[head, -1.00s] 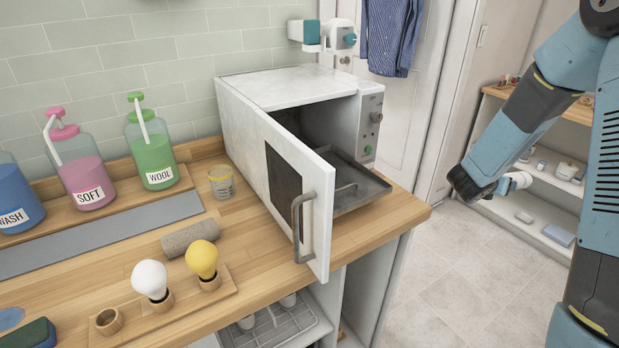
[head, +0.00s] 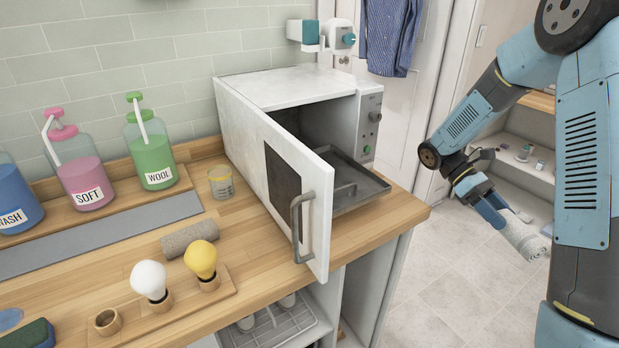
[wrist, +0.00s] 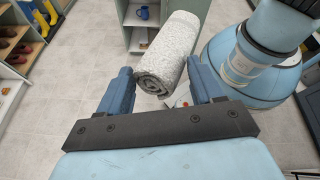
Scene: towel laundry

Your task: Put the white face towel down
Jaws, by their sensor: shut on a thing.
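The white face towel is a rolled, speckled whitish bundle (head: 524,237). My gripper (head: 501,214) is shut on one end of it and holds it in the air over the tiled floor, right of the counter. The roll is tilted, its free end pointing down and right in the head view. In the wrist view the towel (wrist: 172,52) extends forward from between the two blue fingers of my gripper (wrist: 160,84), its spiral end facing the camera.
An open-doored oven (head: 285,90) stands on the wooden counter (head: 385,217). A grey roll (head: 188,239), bulbs, a glass and labelled bottles are also there. Shelves (head: 525,165) stand behind my arm. The wrist view shows boots and shoes on shelves (wrist: 22,72). Open floor lies between.

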